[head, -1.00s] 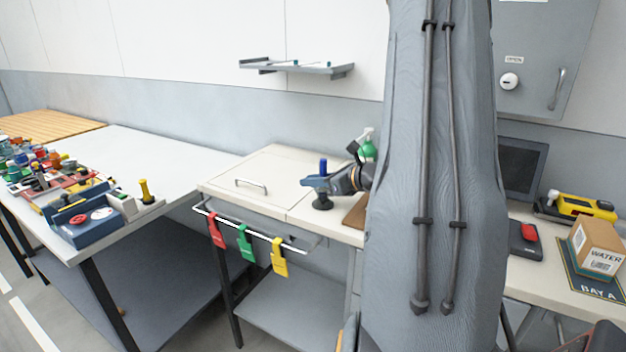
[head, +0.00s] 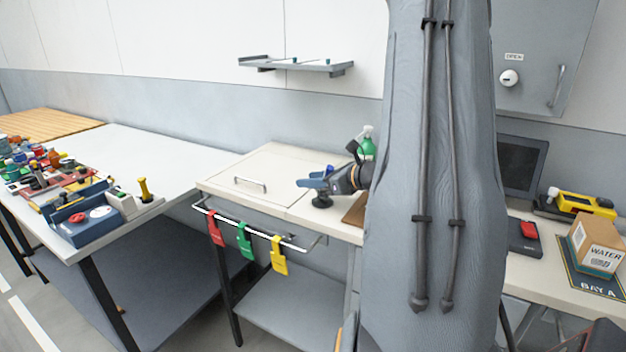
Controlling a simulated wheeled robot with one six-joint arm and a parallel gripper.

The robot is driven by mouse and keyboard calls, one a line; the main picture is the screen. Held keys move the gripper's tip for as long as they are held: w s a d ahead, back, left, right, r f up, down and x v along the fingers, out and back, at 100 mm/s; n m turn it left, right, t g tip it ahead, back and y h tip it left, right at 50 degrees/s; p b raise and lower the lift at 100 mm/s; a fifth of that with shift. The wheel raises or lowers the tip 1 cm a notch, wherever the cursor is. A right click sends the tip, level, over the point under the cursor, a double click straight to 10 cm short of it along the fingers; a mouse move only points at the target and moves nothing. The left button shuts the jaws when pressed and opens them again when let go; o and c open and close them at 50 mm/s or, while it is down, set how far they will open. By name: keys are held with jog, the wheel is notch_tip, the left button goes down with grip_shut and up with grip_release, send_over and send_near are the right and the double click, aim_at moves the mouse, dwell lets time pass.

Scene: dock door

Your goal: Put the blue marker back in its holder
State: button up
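The blue marker (head: 329,169) shows only as a short blue top just behind my gripper; its lower part is hidden by the fingers. Its black holder (head: 322,202), with a round foot, stands on the cream worktop (head: 280,160) directly below my gripper. My gripper (head: 312,181) reaches in from the right at the marker, its blue-grey fingers appearing spread apart. I cannot tell whether the marker is seated in the holder or whether a finger touches it.
A green spray bottle (head: 367,146) stands behind my gripper. Red, green and yellow tags (head: 279,256) hang on the front rail. A wall shelf (head: 297,66) is above. The left table (head: 150,150) holds several tools. My column hides part of the right side.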

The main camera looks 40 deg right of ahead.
jog(key=shift+b+v, duration=0.95)
jog(key=shift+v, duration=2.95)
